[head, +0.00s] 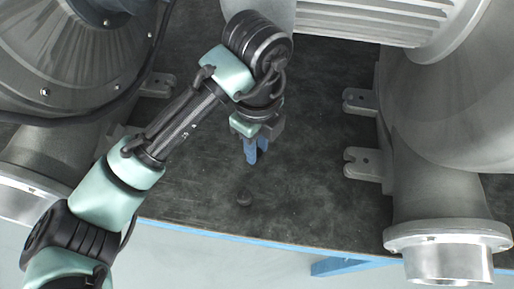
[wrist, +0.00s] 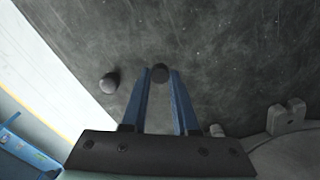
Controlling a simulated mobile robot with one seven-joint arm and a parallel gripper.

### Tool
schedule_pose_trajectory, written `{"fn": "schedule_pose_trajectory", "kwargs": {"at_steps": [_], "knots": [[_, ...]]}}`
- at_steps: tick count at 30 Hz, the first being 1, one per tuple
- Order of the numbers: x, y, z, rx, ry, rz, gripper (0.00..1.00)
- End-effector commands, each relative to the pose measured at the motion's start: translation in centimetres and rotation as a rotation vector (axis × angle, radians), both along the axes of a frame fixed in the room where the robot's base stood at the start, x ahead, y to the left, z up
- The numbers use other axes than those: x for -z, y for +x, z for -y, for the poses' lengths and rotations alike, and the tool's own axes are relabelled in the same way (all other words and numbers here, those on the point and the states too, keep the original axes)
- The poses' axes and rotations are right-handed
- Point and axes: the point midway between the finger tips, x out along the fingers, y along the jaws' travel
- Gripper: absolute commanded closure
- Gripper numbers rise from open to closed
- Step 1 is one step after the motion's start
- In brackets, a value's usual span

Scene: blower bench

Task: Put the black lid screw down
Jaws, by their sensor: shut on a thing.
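My gripper (head: 255,158) has blue fingers pointing down over the dark bench top, between the two large grey blower housings. In the wrist view my gripper (wrist: 161,76) is shut on a small black round piece, the black lid screw (wrist: 160,73), held at the fingertips. In the head view the held screw is hidden or too small to make out. Whether it touches the bench I cannot tell. A second dark, round-topped piece (wrist: 109,83) is on the bench left of the fingers; it also shows in the head view (head: 244,197), nearer the front edge.
The bench (head: 315,190) has a blue front edge (head: 240,236). A grey blower with mounting feet and a pipe flange (head: 447,240) stands at right, another housing (head: 75,60) at left. A finned motor (head: 370,20) is at the back. The middle of the bench is mostly clear.

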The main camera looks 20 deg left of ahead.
Motion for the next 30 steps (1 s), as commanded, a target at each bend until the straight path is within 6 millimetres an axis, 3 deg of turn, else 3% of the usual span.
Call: {"fn": "schedule_pose_trajectory", "kwargs": {"at_steps": [2, 16, 17, 21, 30], "knots": [[0.85, -0.02, -0.05, -0.001, 0.000, 0.000, 1.00], [1.57, 0.00, -0.01, 0.000, 0.000, 0.001, 1.00], [1.44, 0.01, -0.03, 0.000, 0.000, 0.001, 0.67], [1.40, 0.01, -0.03, 0.000, 0.000, 0.001, 0.42], [1.25, 0.01, -0.04, 0.000, 0.001, 0.001, 0.42]]}}
